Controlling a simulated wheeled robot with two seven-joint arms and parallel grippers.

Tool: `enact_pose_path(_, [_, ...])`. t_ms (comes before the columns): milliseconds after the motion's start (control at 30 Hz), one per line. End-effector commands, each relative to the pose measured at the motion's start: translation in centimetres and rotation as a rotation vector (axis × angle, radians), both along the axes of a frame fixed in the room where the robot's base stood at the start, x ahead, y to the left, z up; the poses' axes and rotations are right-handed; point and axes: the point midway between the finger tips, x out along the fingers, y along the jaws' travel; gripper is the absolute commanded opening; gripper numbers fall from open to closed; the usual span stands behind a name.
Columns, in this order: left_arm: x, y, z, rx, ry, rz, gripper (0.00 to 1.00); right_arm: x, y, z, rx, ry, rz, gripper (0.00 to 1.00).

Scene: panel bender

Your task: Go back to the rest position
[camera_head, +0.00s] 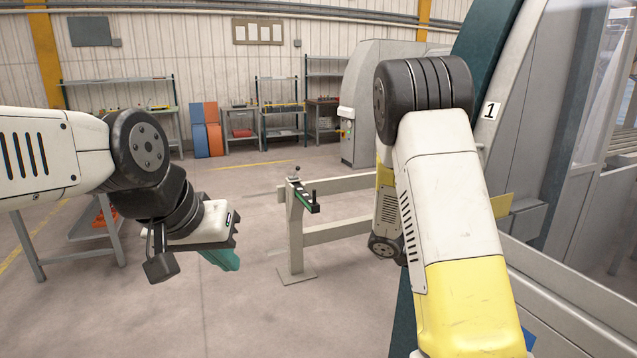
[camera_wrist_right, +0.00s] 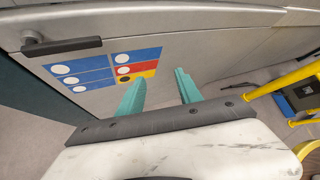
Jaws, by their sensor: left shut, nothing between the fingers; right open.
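My left gripper (camera_head: 222,260) hangs at the end of the left arm in the head view, over open floor. Its teal fingers are together with nothing between them. My right arm reaches forward at the right of the head view and hides its own gripper there. In the right wrist view my right gripper (camera_wrist_right: 160,90) shows two teal fingers spread apart, with nothing between them. Beyond them is a grey panel (camera_wrist_right: 215,45) with a dark handle (camera_wrist_right: 62,46) and blue, red and yellow labels (camera_wrist_right: 105,68).
A grey rail with a post (camera_head: 296,235) stands in the middle of the head view. The large machine (camera_head: 530,120) marked 1 is close at the right. Shelves (camera_head: 280,115) line the back wall. A table (camera_head: 95,240) stands at the left. The floor at lower centre is clear.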

Motion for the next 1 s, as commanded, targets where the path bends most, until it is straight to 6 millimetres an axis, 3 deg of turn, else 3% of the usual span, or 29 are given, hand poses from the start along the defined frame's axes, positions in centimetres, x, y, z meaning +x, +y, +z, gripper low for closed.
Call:
enact_pose_path(200, [0.0, 0.0, 0.0, 0.0, 0.0, 0.0, 0.0, -4.0, 4.4, 3.6, 0.296, -0.391, -0.404, 0.42])
enact_pose_path(500, [0.0, 0.0, 0.0, 0.0, 0.0, 0.0, 0.0, -8.3, 11.5, 10.3, 0.676, -0.812, -0.966, 0.42])
enact_pose_path(800, [0.0, 0.0, 0.0, 0.0, 0.0, 0.0, 0.0, -12.6, 17.7, 17.6, 1.026, -1.073, -1.489, 0.42])
enact_pose_path(1000, [0.0, 0.0, 0.0, 0.0, 0.0, 0.0, 0.0, -14.3, 19.8, 20.0, 1.15, -1.127, -1.675, 0.42])
